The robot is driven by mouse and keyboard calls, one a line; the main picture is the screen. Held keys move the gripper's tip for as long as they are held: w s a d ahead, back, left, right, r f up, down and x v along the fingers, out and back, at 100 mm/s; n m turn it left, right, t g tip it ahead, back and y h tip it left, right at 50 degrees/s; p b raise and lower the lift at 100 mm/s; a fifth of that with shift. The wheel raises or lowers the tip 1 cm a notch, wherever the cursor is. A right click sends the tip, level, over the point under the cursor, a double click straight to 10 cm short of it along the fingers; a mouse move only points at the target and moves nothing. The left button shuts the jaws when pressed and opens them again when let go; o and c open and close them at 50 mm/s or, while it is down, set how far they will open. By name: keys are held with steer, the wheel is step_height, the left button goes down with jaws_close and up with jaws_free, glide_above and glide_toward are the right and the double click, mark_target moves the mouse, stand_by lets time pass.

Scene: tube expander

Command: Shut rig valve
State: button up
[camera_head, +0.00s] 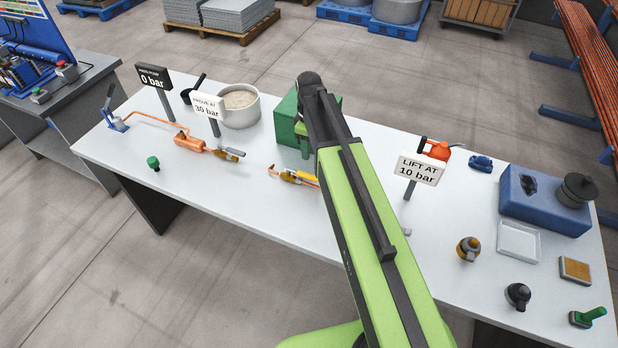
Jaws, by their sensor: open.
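On the white bench a small blue hand pump (118,122) feeds a thin copper pipe (152,120) that runs to a copper cylinder (190,143). A brass valve with a grey lever (229,154) sits at the cylinder's right end. A second brass fitting with an orange part (293,176) lies further right, partly behind my arm. Which one is the rig valve is not labelled, and the exact lever position is too small to tell. My green arm rises from the bottom and bends over the bench; my gripper is hidden behind it.
Signs read 0 bar (154,79), 30 bar (208,106) and LIFT AT 10 bar (420,169). A white pot (240,108) and green block (285,118) stand at the back. A blue case (530,210) and white tray (518,241) are at right. The front left bench is mostly clear.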

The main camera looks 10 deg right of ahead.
mark_target(309, 176)
step_height(309, 176, down, 13)
steer(key=b, duration=1.1)
steer(key=shift+s, duration=0.15)
steer(key=shift+r, duration=0.1)
jaws_close()
